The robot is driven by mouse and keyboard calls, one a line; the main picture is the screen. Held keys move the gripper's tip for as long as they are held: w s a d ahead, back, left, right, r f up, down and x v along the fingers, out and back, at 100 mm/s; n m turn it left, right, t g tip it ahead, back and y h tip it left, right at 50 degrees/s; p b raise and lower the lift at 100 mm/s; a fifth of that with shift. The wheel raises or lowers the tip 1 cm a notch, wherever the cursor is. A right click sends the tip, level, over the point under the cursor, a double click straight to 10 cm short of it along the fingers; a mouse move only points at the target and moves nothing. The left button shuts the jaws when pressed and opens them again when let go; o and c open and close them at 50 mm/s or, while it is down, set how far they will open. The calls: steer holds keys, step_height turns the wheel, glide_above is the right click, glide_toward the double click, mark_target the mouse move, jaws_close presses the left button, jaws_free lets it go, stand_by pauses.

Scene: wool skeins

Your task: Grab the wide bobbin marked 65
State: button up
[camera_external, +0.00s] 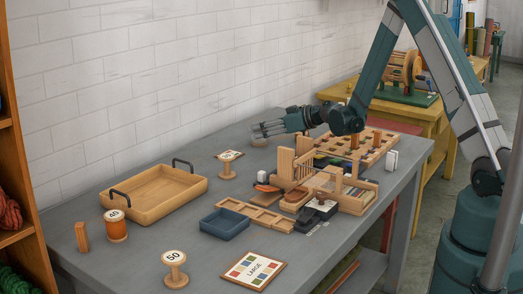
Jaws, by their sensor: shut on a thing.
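My gripper (262,130) is at the back of the table, pointing left, with its fingers shut on a pale wooden bobbin (258,142). Only a small lower part of that bobbin shows below the fingers; its label is hidden. A wooden bobbin (227,166) stands in front and to the left of it, with a label on top too small to read surely. An orange-wound bobbin marked 40 (116,232) stands at the left front. A bare wooden bobbin marked 50 (175,277) stands at the front. I cannot read 65 anywhere.
Wooden racks (350,195) crowd the right. A brick wall closes the back.

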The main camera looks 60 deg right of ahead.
steer(key=shift+r, duration=0.1)
steer(key=shift+r+p, duration=1.2)
steer(key=shift+r, duration=3.75)
